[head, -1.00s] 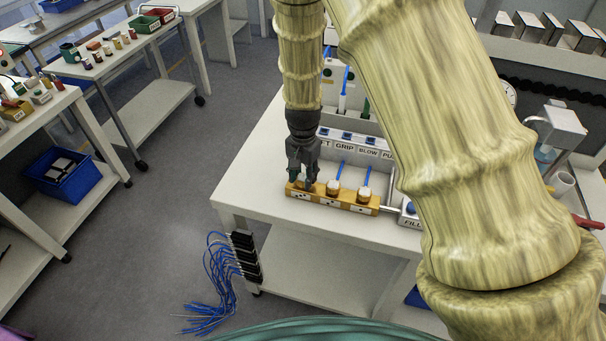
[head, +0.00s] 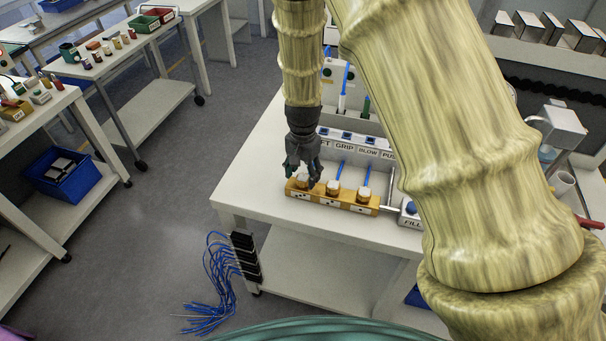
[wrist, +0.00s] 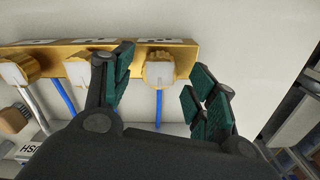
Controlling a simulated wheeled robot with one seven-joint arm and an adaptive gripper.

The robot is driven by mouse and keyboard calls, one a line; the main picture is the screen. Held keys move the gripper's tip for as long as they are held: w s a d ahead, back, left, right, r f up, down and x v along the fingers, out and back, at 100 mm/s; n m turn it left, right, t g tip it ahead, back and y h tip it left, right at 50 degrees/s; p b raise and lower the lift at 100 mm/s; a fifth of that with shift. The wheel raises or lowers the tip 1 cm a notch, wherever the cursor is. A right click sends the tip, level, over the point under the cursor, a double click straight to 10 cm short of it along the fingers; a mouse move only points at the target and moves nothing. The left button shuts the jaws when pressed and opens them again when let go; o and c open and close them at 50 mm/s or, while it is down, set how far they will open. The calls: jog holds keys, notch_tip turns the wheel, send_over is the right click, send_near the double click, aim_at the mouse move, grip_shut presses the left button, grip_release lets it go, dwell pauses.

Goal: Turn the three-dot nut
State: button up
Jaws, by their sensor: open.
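A brass bar (head: 347,207) lies along the front of the white bench, with three nuts in a row and dot labels on its front face. The nut at the left end (head: 303,184), by the label that looks like three dots, is partly hidden by my gripper (head: 303,172). The middle nut (head: 333,188) and right nut (head: 363,195) are clear. In the wrist view, the end nut (wrist: 159,70) with a white square cap and blue hose shows between the spread fingers of my gripper (wrist: 160,92). The fingers are open and apart from it.
A panel with labelled buttons (head: 358,146) stands behind the bar. A FILL block (head: 410,214) is at its right. Black blocks with blue cables (head: 244,256) hang at the bench's left front corner. The bench top left of the bar is clear.

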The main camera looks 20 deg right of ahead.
aim_at(303, 177)
notch_tip(303, 177, up, 11)
dwell(0.5)
dwell(0.4)
